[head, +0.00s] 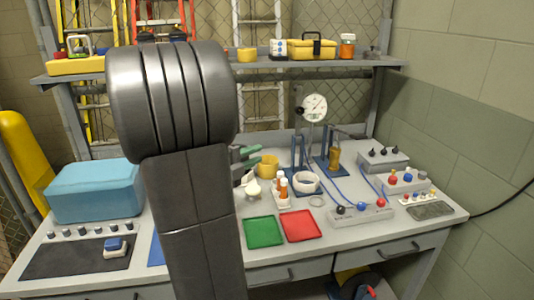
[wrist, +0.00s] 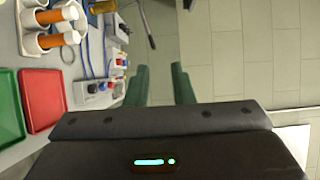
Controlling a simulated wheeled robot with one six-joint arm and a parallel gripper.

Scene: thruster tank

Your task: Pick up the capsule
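Orange capsule-like cylinders with white parts stand in a small white holder (head: 281,201) on the bench; one orange cylinder (head: 283,186) shows clearly. In the wrist view two orange cylinders (wrist: 57,40) show at the upper left. I cannot tell for sure which thing is the capsule; an amber piece (head: 335,157) also sits at a blue stand. My gripper (head: 246,158) is partly hidden behind my arm in the head view. In the wrist view its green fingers (wrist: 159,84) are apart with only floor seen between them, and the cylinders lie to their left.
A green tray (head: 263,232) and a red tray (head: 301,226) lie at the bench front. A blue case (head: 95,191) is at left.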

